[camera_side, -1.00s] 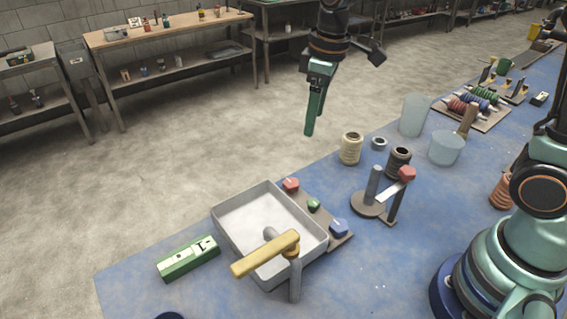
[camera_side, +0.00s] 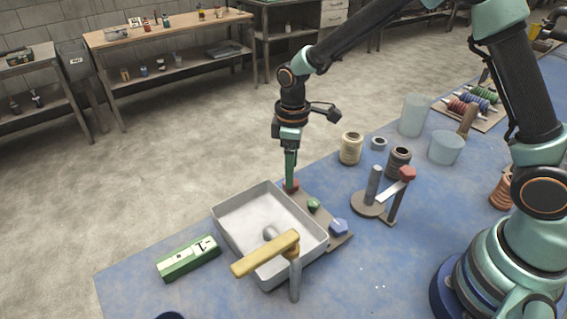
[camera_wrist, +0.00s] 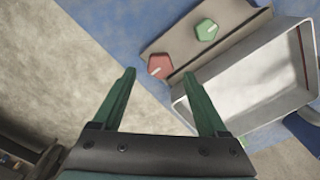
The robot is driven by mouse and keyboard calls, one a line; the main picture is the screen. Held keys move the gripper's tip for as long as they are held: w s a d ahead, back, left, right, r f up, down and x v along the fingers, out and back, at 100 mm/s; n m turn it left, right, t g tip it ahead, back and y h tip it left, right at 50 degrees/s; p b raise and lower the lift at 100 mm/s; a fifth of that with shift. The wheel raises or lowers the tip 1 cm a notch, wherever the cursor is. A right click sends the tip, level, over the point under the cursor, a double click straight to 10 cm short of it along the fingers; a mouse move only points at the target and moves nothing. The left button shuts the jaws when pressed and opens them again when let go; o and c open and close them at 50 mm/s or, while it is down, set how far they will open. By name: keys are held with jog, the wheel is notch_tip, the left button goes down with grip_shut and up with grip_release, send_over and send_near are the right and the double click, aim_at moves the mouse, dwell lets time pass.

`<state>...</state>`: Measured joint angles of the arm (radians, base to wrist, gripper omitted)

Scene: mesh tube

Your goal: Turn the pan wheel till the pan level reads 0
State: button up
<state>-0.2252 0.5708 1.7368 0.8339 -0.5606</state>
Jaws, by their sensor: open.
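My gripper (camera_side: 290,186) is open and points down at the red knob (camera_side: 295,184), which it partly hides in the side view. In the wrist view the red knob (camera_wrist: 160,66) shows between and just past the fingertips (camera_wrist: 159,75); I cannot tell whether they touch it. A green knob (camera_side: 314,204) and a blue knob (camera_side: 338,228) sit on the same brown strip. The strip runs along the grey pan (camera_side: 228,240). A green level-like block (camera_side: 188,258) with a white marked face lies left of the pan; its reading is too small to tell. No part is labelled as the pan wheel.
A yellow-handled tap (camera_side: 265,254) reaches over the pan's front. A post stand with a red-topped lever (camera_side: 406,174), spools (camera_side: 350,148) and clear cups (camera_side: 414,115) stand to the right on the blue table. The table's far edge is close behind the red knob.

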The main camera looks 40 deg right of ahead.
jog(key=shift+f, duration=1.6)
grip_shut()
jog(key=shift+m, duration=0.3)
jog(key=m, duration=1.1)
jog(key=shift+r, duration=0.1)
